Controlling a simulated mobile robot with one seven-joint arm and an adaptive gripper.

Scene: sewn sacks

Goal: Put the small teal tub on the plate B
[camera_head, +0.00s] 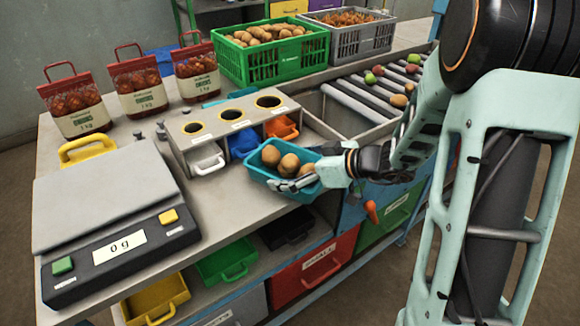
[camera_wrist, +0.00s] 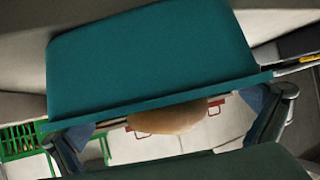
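The small teal tub (camera_head: 262,173) holds several brown potatoes and is at the bench's right front edge, just in front of the row of bins. My gripper (camera_head: 300,182) is at the tub's near right side, its fingers against the tub and apparently closed on it. In the wrist view, the teal tub (camera_wrist: 150,60) fills the middle, with a finger at each side and one potato showing past its rim. Whether the tub's underside touches anything is hidden. A grey weighing plate (camera_head: 105,190) lies empty on the scale at the left, its display reading 0 g. I see no letter B.
The bin block (camera_head: 225,120) with white, blue and orange scoops stands behind the tub. A yellow handle (camera_head: 88,150) rises behind the scale. Red-topped bags (camera_head: 140,88) and a green potato crate (camera_head: 270,60) stand at the back. Bare bench lies between scale and tub.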

